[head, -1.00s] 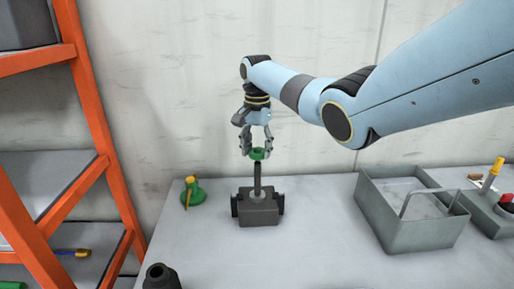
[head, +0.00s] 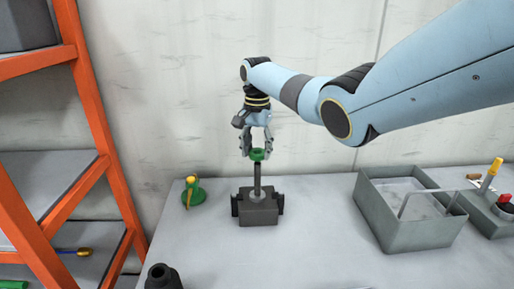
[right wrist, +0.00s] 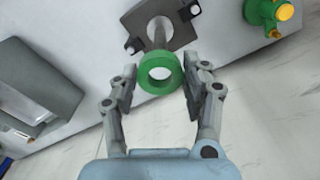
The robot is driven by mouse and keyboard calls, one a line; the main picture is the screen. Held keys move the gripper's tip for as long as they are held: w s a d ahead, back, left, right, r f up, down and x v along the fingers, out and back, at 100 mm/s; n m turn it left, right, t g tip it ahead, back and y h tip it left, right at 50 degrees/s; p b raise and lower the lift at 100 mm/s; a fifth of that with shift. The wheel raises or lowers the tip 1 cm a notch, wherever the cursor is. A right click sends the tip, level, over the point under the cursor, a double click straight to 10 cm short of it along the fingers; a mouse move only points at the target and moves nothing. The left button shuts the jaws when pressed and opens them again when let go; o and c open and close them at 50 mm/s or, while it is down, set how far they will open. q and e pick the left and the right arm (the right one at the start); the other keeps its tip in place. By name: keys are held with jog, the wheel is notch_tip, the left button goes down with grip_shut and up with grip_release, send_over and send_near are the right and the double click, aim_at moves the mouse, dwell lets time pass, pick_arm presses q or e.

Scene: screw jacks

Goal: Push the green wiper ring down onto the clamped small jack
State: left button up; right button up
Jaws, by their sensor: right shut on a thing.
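The green wiper ring (head: 257,155) is at the top end of the small jack's upright dark screw (head: 258,180). The jack is held in a dark clamp block (head: 258,210) on the table. My right gripper (head: 257,151) points down over the jack and is shut on the ring. In the right wrist view the ring (right wrist: 160,73) lies between the fingertips, with a pale spot showing through its hole. The screw runs up behind it. I cannot tell whether the ring is around the screw or just above it. My left gripper is out of view.
A green piece with a yellow-tipped part (head: 193,192) stands left of the clamp. A grey bin (head: 425,235) with a handle is at the right, beside a tray of tools (head: 490,205). A dark cylinder (head: 162,277) is at the front left. An orange rack (head: 95,105) stands left.

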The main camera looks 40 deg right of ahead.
aim_at(257, 164)
dwell(0.7)
jog(key=shift+p, duration=0.3)
jog(key=shift+f+b, duration=2.05)
jog(key=shift+f, duration=0.8)
jog(key=shift+f+b, duration=2.65)
jog(key=shift+f, duration=0.8)
jog(key=o, duration=1)
jog(key=shift+s, duration=0.1)
jog(key=shift+a+f, duration=0.1)
